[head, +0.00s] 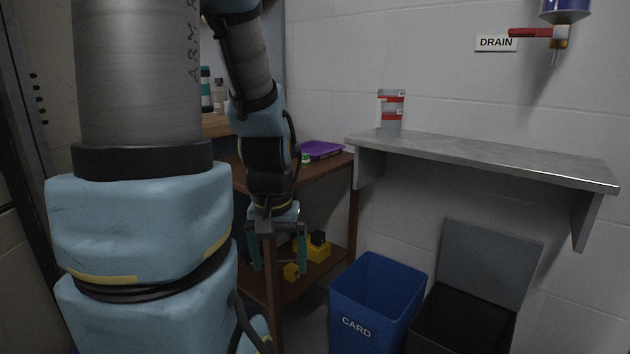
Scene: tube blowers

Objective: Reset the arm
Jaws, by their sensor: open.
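My gripper (278,262) hangs at the end of my light-blue and grey arm, left of the picture's middle in the head view. Its two greenish fingers point down and stand well apart, with nothing seen held between them. It shows in front of a brown wooden shelf unit (333,175). My arm's large near links fill the left of the view and hide much of what lies behind them.
Yellow and black items (313,247) lie on the unit's lower shelf; a purple tray (320,150) is on the upper one. A grey wall shelf (480,158) holds a grey-and-red container (391,108). Below stand a blue CARD bin (375,310) and a black bin (462,325) with its lid up.

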